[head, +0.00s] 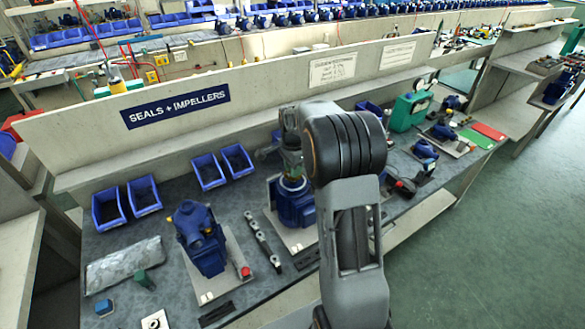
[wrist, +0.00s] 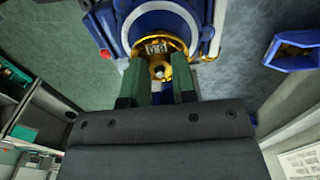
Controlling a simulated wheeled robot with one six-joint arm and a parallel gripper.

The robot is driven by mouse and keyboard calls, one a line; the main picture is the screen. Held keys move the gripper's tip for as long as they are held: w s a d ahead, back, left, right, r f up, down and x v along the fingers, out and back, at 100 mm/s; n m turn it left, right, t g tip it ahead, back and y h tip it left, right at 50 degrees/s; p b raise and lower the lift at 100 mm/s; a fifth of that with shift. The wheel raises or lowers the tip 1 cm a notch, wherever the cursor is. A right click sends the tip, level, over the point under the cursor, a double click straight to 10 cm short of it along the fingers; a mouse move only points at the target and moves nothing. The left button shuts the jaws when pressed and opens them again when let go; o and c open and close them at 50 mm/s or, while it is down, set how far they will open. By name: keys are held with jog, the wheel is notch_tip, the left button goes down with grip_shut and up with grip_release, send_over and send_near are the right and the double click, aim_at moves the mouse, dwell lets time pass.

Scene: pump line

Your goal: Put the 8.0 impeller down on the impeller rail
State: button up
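The brass 8.0 impeller (wrist: 178,48) shows in the wrist view, with a small plate that seems to read 8.0, seen upside down. My gripper (wrist: 160,76) has its two green fingers close together on either side of the impeller's hub and appears shut on it. Behind it is a blue pump body (wrist: 208,14); I cannot tell whether the impeller is clear of it. In the head view my gripper (head: 291,150) is over a blue pump (head: 292,205), and my arm partly hides this area. A narrow rail with several small pieces (head: 262,240) lies left of that pump; I cannot tell whether it is the impeller rail.
Another blue pump (head: 205,245) stands on a pale plate with a red button (head: 245,271). Blue bins (head: 108,209) line the bench's back. A green box (head: 408,112) stands at the right. The panel (head: 215,95) reads SEALS + IMPELLERS.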

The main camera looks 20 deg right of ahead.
grip_shut()
dwell(0.4)
jog(key=shift+c, duration=0.9)
grip_release()
grip_shut()
jog(key=shift+r, duration=0.1)
jog(key=shift+r, duration=0.1)
jog(key=shift+r+p, duration=1.7)
jog(key=shift+r, duration=0.3)
jog(key=shift+r, duration=0.1)
